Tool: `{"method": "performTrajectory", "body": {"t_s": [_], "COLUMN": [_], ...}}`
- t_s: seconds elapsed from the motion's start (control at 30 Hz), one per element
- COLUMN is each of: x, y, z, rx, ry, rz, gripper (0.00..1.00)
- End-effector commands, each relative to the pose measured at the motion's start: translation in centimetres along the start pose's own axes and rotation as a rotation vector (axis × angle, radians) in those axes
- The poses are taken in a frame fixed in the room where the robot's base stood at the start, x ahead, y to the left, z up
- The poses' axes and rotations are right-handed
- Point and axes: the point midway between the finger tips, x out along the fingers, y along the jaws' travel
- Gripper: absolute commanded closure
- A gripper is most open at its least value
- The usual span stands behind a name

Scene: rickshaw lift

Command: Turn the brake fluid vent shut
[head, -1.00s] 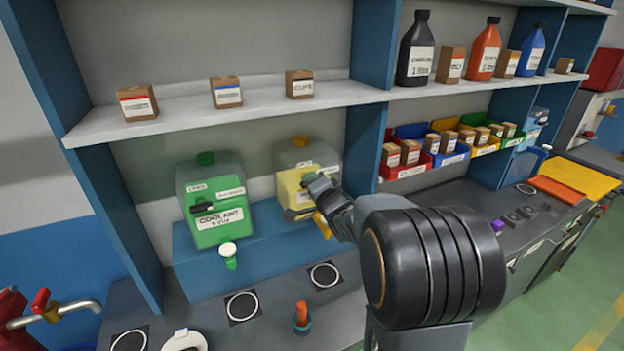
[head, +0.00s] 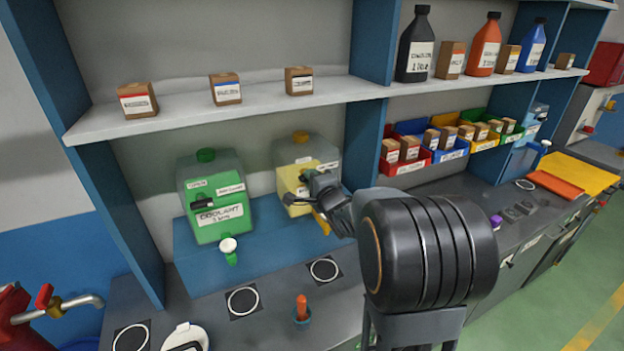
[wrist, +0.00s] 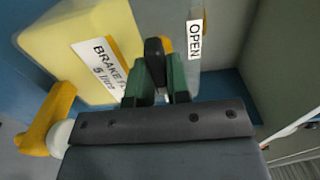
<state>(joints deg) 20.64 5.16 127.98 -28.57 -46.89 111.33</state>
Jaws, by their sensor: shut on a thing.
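The yellow brake fluid container (head: 293,180) stands on the blue step in the head view, beside the coolant container. In the wrist view its yellow body (wrist: 75,35) fills the upper left, with a white label reading "BRAKE" and "5 litre". My gripper (head: 313,182) is at the container's front. In the wrist view my gripper (wrist: 156,82) has its green fingers on either side of a dark vent handle (wrist: 155,50) and is shut on it. A white "OPEN" label (wrist: 195,40) is right of the handle. The fingers hide part of the handle.
The yellow tap (wrist: 50,115) of the container sticks out at the wrist view's lower left. The green coolant container (head: 217,185) stands to the left in the head view. A shelf (head: 250,105) with small boxes runs above. Coloured bins (head: 447,158) are at the right.

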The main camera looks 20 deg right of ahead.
Motion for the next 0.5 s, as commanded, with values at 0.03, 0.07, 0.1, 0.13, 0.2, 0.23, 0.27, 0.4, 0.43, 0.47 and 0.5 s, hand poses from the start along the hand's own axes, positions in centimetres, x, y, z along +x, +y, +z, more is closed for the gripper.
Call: {"method": "performTrajectory", "body": {"t_s": [0.03, 0.07, 0.1, 0.13, 0.2, 0.23, 0.27, 0.4, 0.43, 0.47, 0.5], "x": [-0.01, -0.01, -0.01, -0.01, -0.01, -0.01, -0.01, -0.01, -0.01, -0.01, -0.01], "y": [0.02, 0.02, 0.02, 0.02, 0.02, 0.02, 0.02, 0.02, 0.02, 0.02, 0.02], "z": [-0.04, -0.04, -0.04, -0.04, -0.04, -0.04, -0.04, -0.03, -0.03, -0.02, -0.02], "rx": [0.001, 0.001, 0.001, 0.001, 0.001, 0.001, 0.001, 0.0, 0.0, 0.0, 0.0], "ry": [0.001, 0.001, 0.001, 0.001, 0.001, 0.001, 0.001, 0.001, 0.001, 0.001, 0.001], "rz": [0.0, 0.0, 0.001, 0.001, 0.001, 0.001, 0.001, 0.001, 0.001, 0.001, 0.001], "gripper": [1.0, 1.0, 1.0, 1.0, 1.0, 1.0, 1.0, 0.7, 0.67, 0.64, 0.6]}}
